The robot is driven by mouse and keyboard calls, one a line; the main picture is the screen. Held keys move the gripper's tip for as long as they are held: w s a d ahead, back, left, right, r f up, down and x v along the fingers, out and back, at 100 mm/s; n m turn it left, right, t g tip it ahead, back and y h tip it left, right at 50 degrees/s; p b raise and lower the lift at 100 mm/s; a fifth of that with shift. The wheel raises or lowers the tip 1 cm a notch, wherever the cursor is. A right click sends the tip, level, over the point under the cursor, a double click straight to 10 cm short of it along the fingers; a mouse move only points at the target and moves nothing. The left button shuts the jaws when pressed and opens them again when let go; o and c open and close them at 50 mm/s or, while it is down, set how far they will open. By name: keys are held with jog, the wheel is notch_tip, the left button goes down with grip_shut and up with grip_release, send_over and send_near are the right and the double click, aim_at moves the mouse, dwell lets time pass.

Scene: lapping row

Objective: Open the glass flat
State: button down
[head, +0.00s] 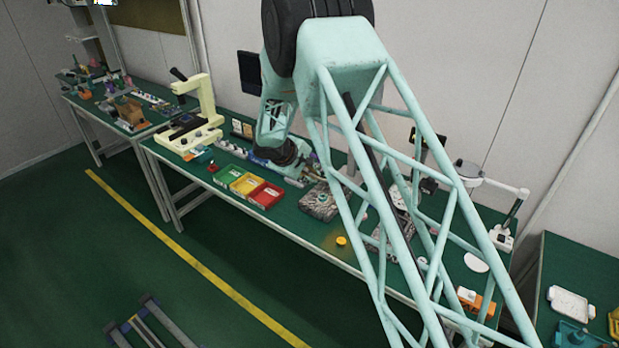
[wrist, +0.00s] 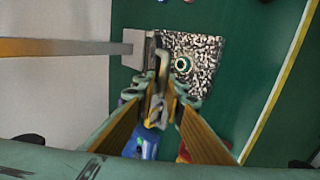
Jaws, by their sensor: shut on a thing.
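In the wrist view my gripper (wrist: 160,98) has its fingers drawn together. They are closed on a slim grey bent piece (wrist: 162,62), which looks like a handle or lever. It reaches over the edge of a black-and-white speckled plate (wrist: 205,50). A round pale green ring with a light centre (wrist: 183,64) sits on this plate. I cannot tell which part is the glass flat.
Green, yellow and red trays (head: 245,184) stand left of the plate on the green bench. A cream microscope-like instrument (head: 203,105) stands farther left. A small yellow round piece (head: 341,241) lies near the front edge. In the wrist view a blue object (wrist: 143,143) lies under my fingers.

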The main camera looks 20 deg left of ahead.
jog(key=shift+w+d+r+p, duration=0.25)
jog(key=shift+w+r+p, duration=0.5)
jog(key=shift+w+r, duration=0.1)
jog(key=shift+w+d+r+p, duration=0.25)
jog(key=shift+w+r+p, duration=0.5)
jog(key=shift+w, duration=0.1)
jog(key=shift+w+d+r+g+p, duration=0.2)
jog(key=shift+w+r+g+p, duration=0.2)
jog(key=shift+w, duration=0.25)
jog(key=shift+w+d+r+g+p, duration=0.15)
jog(key=shift+w+r+g+p, duration=0.15)
jog(key=shift+w+r+p, duration=0.25)
jog(key=w+d+r+p, duration=0.1)
jog(key=w+d, duration=0.1)
jog(key=w, duration=0.5)
jog(key=shift+r, duration=0.3)
jog(key=shift+w+d, duration=0.1)
jog(key=shift+d, duration=0.05)
jog(key=c, duration=3)
grip_release()
jog(key=shift+o, duration=1.1)
jog(key=shift+w+f, duration=0.1)
